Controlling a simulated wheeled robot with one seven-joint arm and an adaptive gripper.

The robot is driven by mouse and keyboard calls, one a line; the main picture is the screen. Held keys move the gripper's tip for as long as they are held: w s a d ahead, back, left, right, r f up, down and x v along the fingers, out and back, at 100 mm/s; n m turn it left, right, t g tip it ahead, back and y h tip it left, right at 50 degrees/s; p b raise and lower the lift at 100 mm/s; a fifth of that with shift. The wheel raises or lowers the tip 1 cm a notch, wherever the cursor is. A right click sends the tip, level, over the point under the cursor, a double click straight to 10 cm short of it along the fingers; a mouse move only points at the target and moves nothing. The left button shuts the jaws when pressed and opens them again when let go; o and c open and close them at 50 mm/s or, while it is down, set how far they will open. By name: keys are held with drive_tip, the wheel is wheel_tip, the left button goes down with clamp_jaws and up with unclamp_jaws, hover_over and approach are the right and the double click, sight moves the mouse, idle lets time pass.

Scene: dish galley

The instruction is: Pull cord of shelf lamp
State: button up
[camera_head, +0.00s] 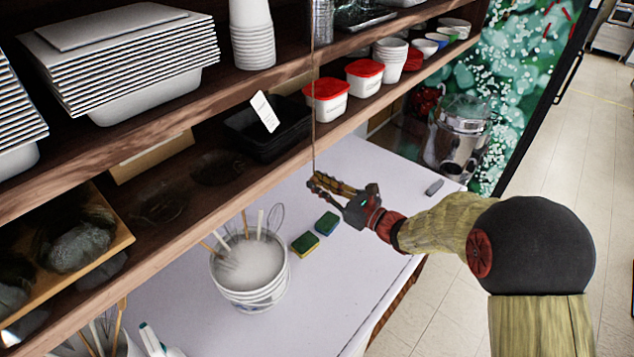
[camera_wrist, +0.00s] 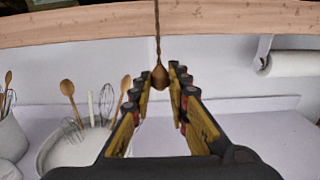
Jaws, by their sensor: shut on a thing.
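A thin brown cord (camera_head: 313,120) hangs in front of the shelves, straight down to my gripper (camera_head: 316,182). In the wrist view the twisted cord (camera_wrist: 157,32) ends in a brown wooden drop-shaped knob (camera_wrist: 159,77). The knob sits between the fingertips of my gripper (camera_wrist: 160,82), which is shut on it. In the head view the fingers hide the knob. The lamp is out of view in both pictures.
A wooden shelf edge (camera_wrist: 230,20) crosses above the fingertips. Red-lidded tubs (camera_head: 326,100) stand on the shelf close by.

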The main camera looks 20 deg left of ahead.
drive_tip(key=shift+f, duration=0.5)
drive_tip(key=shift+r, duration=0.6)
drive_tip(key=o, duration=1.1)
